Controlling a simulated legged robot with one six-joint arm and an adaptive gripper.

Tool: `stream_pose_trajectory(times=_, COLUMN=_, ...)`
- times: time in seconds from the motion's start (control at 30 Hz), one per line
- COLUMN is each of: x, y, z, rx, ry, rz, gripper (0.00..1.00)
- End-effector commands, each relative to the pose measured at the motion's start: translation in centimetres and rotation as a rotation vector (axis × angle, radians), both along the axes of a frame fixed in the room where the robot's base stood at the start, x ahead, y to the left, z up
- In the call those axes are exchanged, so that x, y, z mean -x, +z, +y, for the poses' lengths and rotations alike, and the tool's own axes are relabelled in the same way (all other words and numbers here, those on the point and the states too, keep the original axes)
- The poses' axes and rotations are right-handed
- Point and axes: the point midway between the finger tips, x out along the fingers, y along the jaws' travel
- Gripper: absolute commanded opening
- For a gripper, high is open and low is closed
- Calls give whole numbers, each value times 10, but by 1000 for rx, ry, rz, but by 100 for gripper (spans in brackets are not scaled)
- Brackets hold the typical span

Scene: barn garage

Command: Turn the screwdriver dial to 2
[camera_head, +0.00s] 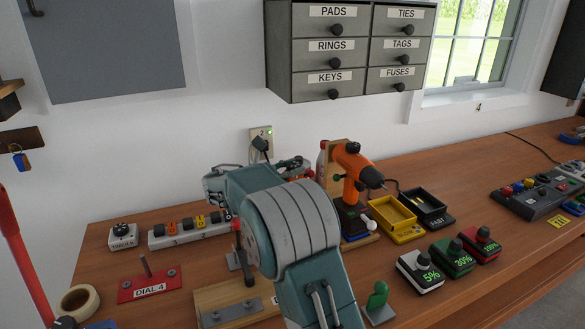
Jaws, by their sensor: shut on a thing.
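The orange electric screwdriver (355,165) stands upright in a dark base in front of a wooden backboard, its black nose pointing right. A black knob (353,147) shows on its top; I cannot read any dial number. My gripper (302,170) is at the back of the bench, left of the screwdriver, partly hidden behind my arm. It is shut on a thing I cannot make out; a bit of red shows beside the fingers. A red plate (150,285) with a peg is labelled "DIAL 4" at the front left.
A yellow tray (396,218) and a black tray (427,208) stand right of the screwdriver. Blocks marked 5% (420,272), 30% (452,264) and 100% (481,245) stand in front. A drawer cabinet (350,48) hangs above.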

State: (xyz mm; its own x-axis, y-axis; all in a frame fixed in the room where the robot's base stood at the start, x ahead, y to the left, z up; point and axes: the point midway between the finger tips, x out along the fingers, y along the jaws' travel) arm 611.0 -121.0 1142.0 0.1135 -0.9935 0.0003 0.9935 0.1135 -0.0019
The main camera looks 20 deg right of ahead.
Motion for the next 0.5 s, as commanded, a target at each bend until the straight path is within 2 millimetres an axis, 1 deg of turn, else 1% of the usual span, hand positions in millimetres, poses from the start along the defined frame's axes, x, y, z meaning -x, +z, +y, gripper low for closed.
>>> stream_pose_trajectory(times=0.47, x=0, y=1, z=0, rx=1, ry=-16, rz=-1, gripper=4)
stream_pose_trajectory(times=0.5, x=0, y=1, z=0, rx=1, ry=-16, rz=-1, gripper=60)
